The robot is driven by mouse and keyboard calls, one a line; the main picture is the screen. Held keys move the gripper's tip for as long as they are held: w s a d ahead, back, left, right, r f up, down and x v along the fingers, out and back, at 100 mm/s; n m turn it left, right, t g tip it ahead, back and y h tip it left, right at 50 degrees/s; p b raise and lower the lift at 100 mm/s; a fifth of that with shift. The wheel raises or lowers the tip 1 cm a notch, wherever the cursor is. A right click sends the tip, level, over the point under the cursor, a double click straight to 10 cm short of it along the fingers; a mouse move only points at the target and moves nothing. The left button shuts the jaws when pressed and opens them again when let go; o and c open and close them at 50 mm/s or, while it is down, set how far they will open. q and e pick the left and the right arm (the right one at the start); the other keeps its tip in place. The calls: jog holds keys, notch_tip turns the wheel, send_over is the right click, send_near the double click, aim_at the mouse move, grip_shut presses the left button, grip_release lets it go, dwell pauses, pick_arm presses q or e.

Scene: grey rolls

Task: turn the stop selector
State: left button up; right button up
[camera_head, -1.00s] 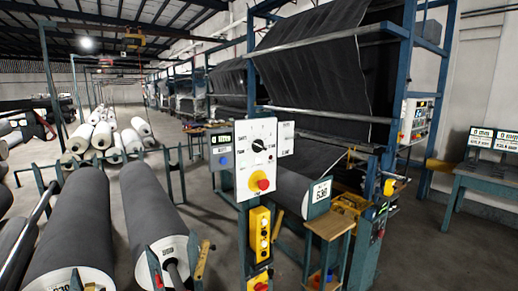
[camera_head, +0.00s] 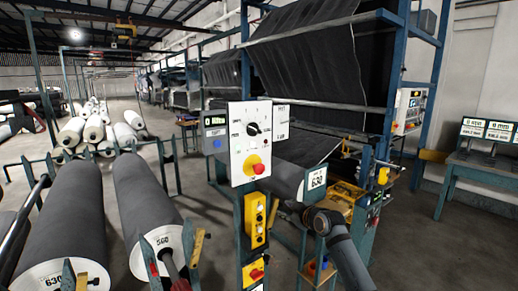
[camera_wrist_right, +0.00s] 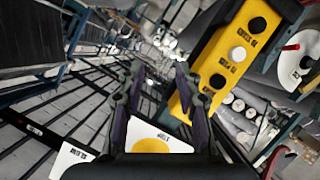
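The selector is a black knob (camera_head: 253,129) on a dial, on the upright white panel (camera_head: 237,150) in the middle of the head view. Below it a red mushroom button (camera_head: 258,169) sits on a yellow disc. My right gripper (camera_head: 289,206) is below and to the right of the panel, apart from the knob. In the right wrist view my right gripper's fingers (camera_wrist_right: 159,82) are spread with nothing between them. The knob cannot be made out in that view. My left gripper is out of view.
A yellow button box (camera_head: 255,219) hangs below the panel; a yellow button box (camera_wrist_right: 236,55) is close beside the right fingers in the wrist view. Grey rolls (camera_head: 145,210) lie at left. The loom frame (camera_head: 382,110) stands behind. The floor is open at right.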

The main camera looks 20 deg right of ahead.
jog(key=s+a+r+n+t+y, duration=0.1)
jog(key=a+r+n, duration=0.1)
jog(key=r, duration=0.8)
jog(key=s+a+r+n+t+y, duration=0.1)
jog(key=s+r+n, duration=0.1)
jog(key=r, duration=0.7)
jog(key=n+t+y, duration=0.1)
jog(key=n+y, duration=0.1)
jog(key=n, duration=0.2)
send_near(257, 131)
jog(key=p+x, duration=0.1)
jog(key=x, duration=0.1)
jog(key=p+x, duration=0.1)
jog(key=x, duration=0.2)
jog(key=p+x, duration=0.2)
jog(key=shift+w+a+r, duration=0.2)
jog(key=shift+w+r, duration=0.1)
jog(key=shift+w, duration=0.05)
jog(key=shift+w+a+f, duration=0.1)
jog(key=shift+w+f, duration=0.1)
jog(key=shift+w, duration=0.25)
jog(key=shift+c, duration=0.4)
grip_shut()
